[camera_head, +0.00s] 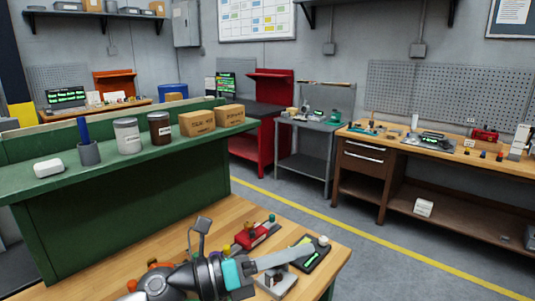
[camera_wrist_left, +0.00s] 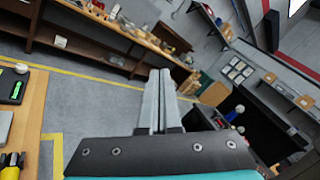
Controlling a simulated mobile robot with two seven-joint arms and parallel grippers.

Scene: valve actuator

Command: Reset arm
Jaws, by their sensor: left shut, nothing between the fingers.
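My left gripper (camera_head: 308,250) comes in low over the wooden bench in front of me. Its long pale fingers lie together, shut and empty, and point right. They also show together in the left wrist view (camera_wrist_left: 163,72), pointing out over the room and the floor. Below the fingers in the head view is a black device with a green display (camera_head: 312,258) and a pale round knob; it also shows at the left edge of the wrist view (camera_wrist_left: 14,90). I cannot tell whether the fingers touch it. My right gripper is not in view.
A red device (camera_head: 256,235) stands behind my left gripper on the wooden bench (camera_head: 185,222). A grey metal block (camera_head: 280,285) sits under the fingers. A green shelf (camera_head: 100,165) with jars and boxes stands behind. Grey floor (camera_head: 390,255) is clear to the right.

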